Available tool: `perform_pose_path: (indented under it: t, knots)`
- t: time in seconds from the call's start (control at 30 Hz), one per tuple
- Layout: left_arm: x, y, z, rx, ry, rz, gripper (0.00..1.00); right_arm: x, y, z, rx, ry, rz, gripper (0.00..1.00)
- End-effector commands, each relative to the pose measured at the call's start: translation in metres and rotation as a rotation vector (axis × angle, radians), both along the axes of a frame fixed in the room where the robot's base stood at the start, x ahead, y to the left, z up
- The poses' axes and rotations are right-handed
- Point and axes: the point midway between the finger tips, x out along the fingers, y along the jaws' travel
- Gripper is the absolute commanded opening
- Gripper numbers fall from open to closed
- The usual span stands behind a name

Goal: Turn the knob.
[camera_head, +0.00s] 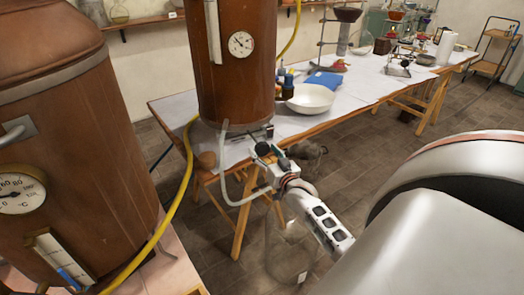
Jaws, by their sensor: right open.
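My right gripper (271,157) reaches in from the lower right, with its dark fingertips apart. It is close to the low front of a copper boiler (235,85) on the white-topped table. A flat metal part (262,133) shows at the boiler's foot, just beyond the fingertips. I cannot pick out the knob clearly; it is too small or hidden near the gripper. I cannot tell whether the fingers touch anything. My left gripper is out of view.
A larger copper vessel (75,130) with a temperature dial stands at the left. A yellow hose (172,215) runs between the vessels. A white bowl (311,98), bottles (286,82) and a blue item (325,81) are on the table (345,98).

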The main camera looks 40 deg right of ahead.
Motion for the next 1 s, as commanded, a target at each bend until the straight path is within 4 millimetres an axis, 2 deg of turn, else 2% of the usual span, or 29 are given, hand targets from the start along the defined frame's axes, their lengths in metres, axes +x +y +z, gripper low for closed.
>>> perform_pose_path:
  t: [0.17,0.47,0.6,0.63,1.0]
  knots:
    - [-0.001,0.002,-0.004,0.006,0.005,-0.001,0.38,0.014,-0.004,0.000,0.000,0.000,0.001,0.57]
    - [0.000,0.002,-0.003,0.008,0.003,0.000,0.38,0.017,-0.005,0.000,0.000,0.000,0.001,0.57]
    - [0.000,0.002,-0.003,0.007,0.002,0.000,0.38,0.017,-0.005,0.000,0.000,0.000,0.000,0.23]
    - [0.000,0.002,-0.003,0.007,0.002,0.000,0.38,0.017,-0.005,0.000,0.000,0.000,0.000,0.18]
    - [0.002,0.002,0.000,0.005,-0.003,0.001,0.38,0.017,-0.005,0.001,-0.035,0.010,0.000,0.18]
